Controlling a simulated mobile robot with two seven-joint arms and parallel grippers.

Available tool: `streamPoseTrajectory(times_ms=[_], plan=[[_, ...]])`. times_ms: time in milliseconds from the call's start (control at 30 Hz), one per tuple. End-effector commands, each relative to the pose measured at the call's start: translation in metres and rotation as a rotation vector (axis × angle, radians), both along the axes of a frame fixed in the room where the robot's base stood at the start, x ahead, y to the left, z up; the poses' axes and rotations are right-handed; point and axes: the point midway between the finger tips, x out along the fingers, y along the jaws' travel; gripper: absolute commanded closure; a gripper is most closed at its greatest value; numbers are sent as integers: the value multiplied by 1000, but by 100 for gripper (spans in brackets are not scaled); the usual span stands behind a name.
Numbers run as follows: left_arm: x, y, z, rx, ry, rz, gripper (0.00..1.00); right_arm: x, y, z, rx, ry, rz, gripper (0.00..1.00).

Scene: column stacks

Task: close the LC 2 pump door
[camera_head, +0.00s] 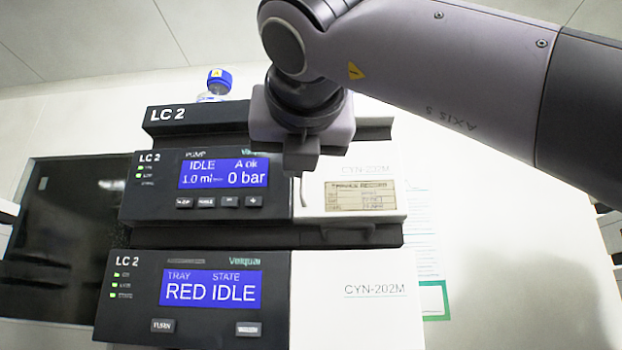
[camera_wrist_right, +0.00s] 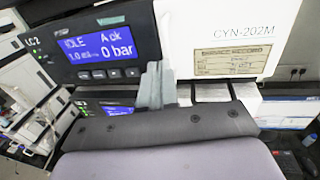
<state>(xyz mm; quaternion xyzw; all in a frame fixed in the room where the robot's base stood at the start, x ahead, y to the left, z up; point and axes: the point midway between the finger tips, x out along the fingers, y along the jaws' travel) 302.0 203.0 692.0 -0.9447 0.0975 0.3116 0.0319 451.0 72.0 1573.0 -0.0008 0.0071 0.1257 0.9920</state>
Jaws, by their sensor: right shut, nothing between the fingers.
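The LC 2 pump module (camera_head: 195,212) is the upper unit with a blue screen reading IDLE and 0 bar. Its white door (camera_head: 375,165), marked CYN-202M and bearing a paper label, is at the right of the screen. It also shows in the right wrist view (camera_wrist_right: 185,60). The door looks roughly in line with the screen panel, but I cannot tell if it is fully shut. My right gripper (camera_head: 300,168) is shut and empty, in front of the door's left edge. Its fingers (camera_wrist_right: 155,85) show there in the wrist view too; contact is unclear. My left gripper is not in view.
Below the pump is another LC 2 module (camera_head: 120,320) whose screen reads RED IDLE. A blue-capped bottle (camera_head: 219,82) stands on top of the stack. A dark panel (camera_head: 65,235) is at the left. My right arm covers the upper right.

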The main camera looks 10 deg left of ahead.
Motion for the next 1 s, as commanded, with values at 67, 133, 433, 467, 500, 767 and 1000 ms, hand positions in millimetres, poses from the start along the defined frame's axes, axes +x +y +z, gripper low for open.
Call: streamPoseTrajectory(times_ms=[67,133,433,467,500,767,1000], plan=[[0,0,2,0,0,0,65,3,2,0,0,1,1,100],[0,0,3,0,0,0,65,5,2,0,-1,1,2,100],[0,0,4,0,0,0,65,7,3,-1,-1,1,3,100],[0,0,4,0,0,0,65,7,3,-1,-1,1,3,100],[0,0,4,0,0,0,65,7,3,-1,-1,1,3,100],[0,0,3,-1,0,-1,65,7,3,-1,0,0,3,100],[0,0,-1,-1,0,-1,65,6,-3,-1,0,0,5,100]])
